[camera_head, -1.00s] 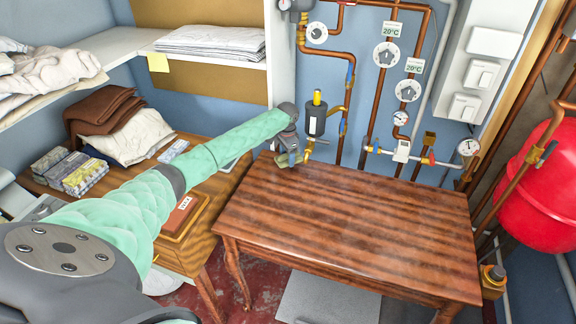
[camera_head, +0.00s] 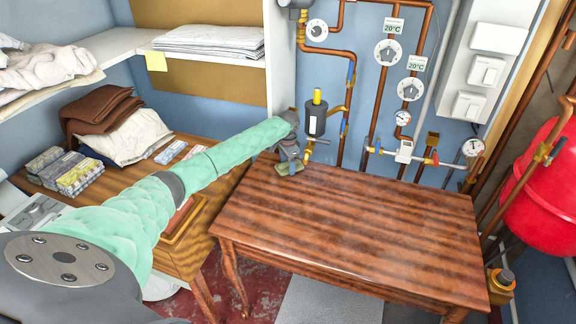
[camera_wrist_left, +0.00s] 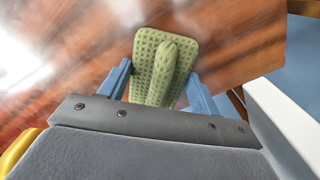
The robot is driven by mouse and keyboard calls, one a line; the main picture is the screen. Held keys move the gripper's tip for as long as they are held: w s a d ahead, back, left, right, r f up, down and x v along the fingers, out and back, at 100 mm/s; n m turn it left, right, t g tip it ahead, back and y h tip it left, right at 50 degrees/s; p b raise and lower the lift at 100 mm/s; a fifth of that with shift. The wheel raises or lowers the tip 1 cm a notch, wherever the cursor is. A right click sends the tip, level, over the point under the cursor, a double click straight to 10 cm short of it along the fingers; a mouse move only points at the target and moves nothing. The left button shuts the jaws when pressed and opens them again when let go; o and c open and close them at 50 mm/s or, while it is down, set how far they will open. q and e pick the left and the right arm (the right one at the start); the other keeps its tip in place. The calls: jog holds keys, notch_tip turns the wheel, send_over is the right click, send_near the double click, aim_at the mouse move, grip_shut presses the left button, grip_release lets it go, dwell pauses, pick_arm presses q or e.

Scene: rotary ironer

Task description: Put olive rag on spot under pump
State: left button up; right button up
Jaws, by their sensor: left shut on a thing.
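My left gripper (camera_head: 290,163) is shut on the olive rag (camera_wrist_left: 163,68), a green, dimpled cloth with a raised fold between the blue fingers in the left wrist view. In the head view a small part of the rag (camera_head: 284,169) shows at the back left corner of the wooden table (camera_head: 350,230). I cannot tell whether it touches the tabletop. A dark cylinder with a yellow top (camera_head: 316,118), likely the pump, hangs on the wall pipes just above and right of the gripper. No marked spot is visible. My right gripper is not in view.
The rest of the tabletop is bare. Copper pipes and gauges (camera_head: 403,118) line the wall behind it, with a red tank (camera_head: 545,185) at the right. A side desk (camera_head: 182,252) at the left holds folded cloths (camera_head: 100,108) and packets (camera_head: 66,170).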

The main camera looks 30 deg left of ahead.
pick_arm(q)
jog(key=shift+f, duration=0.1)
jog(key=o, duration=0.9)
jog(key=shift+o, duration=0.2)
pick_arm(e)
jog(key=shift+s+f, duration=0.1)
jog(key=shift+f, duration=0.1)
pick_arm(q)
jog(key=shift+r, duration=0.45)
notch_tip(320, 180, up, 11)
jog(key=b, duration=0.2)
jog(key=shift+r, duration=0.2)
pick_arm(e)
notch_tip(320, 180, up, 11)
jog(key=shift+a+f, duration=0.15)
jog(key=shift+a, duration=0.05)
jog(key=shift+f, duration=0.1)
